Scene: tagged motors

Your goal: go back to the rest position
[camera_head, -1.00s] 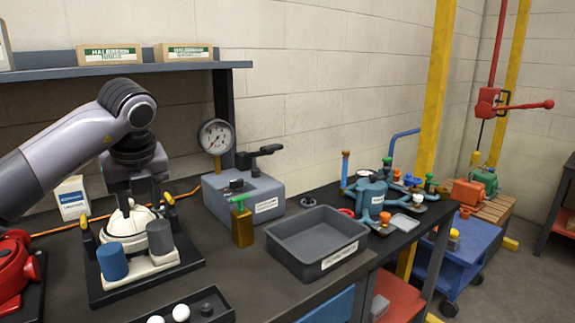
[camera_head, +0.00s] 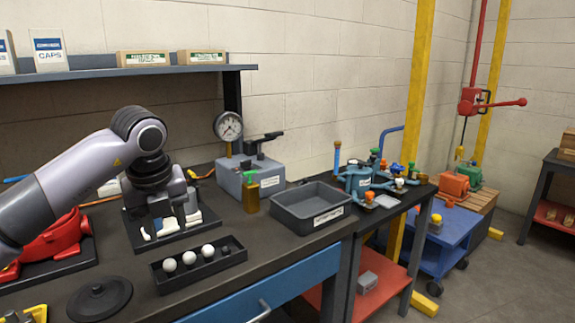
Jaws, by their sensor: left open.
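My left arm comes in from the left over the dark workbench (camera_head: 240,282). My left gripper (camera_head: 169,222) points down, open, in front of a white device on a black base plate (camera_head: 139,238). The gripper and wrist hide most of that device, and I cannot tell whether they touch it. My right gripper is not in view.
A black tray (camera_head: 160,283) with white balls and a dark knob lies in front of the gripper. A round black lid (camera_head: 100,299) and red device (camera_head: 50,240) are at left. A gauge (camera_head: 228,127), grey bin (camera_head: 311,206) and blue pump (camera_head: 356,180) stand right. A shelf (camera_head: 110,72) hangs behind.

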